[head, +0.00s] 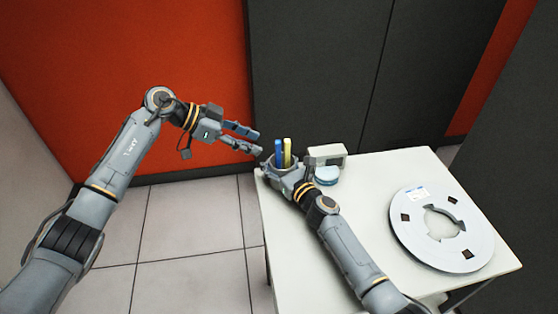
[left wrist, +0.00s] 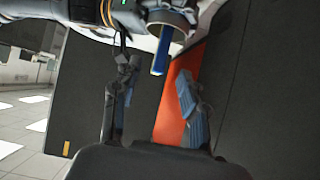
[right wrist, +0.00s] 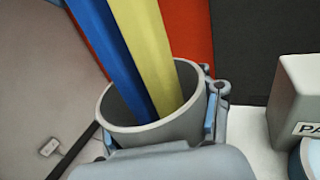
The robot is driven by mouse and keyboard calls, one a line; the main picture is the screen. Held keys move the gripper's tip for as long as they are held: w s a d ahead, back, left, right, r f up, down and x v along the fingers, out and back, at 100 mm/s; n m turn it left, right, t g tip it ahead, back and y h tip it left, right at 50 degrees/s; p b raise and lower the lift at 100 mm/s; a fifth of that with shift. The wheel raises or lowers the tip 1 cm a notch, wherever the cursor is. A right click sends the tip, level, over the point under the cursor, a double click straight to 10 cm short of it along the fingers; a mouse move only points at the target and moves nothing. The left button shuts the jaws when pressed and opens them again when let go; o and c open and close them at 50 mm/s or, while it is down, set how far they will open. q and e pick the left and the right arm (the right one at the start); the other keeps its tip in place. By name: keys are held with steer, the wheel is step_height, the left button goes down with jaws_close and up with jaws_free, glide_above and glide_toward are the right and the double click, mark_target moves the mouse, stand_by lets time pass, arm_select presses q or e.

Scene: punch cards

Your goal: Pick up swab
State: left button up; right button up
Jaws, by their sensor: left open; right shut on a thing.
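A grey cup (right wrist: 130,133) holds a blue stick (right wrist: 112,55) and a yellow stick (right wrist: 145,50), both standing up out of it. I cannot tell which is the swab. In the head view, the blue stick (head: 278,151) and yellow stick (head: 287,151) rise above the rim. My right gripper (head: 285,175) is shut around the cup at the table's far left corner. My left gripper (head: 259,141) is open and empty, left of the sticks and apart from them. In the left wrist view, the blue stick (left wrist: 160,57) points toward the gap between its fingers (left wrist: 157,108).
A white table (head: 350,200) carries a small grey box (head: 328,153) and a round blue-lidded container (head: 326,176) just right of the cup. A large white reel (head: 408,233) lies at the right. Dark cabinets (head: 315,70) stand behind.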

mark_target(287, 145)
arm_select(q)
steer(key=d+f, duration=0.1)
steer(key=d, duration=0.2)
steer(key=w+d+f+h, duration=0.1)
steer(key=d, duration=0.2)
steer(key=w+d+f+h, duration=0.1)
steer(key=d, duration=0.2)
steer(key=shift+w+d+f+t, duration=0.1)
steer(key=shift+d+f+t, duration=0.1)
steer(key=shift+d+t, duration=0.1)
steer(key=shift+a, duration=0.1)
jaws_close()
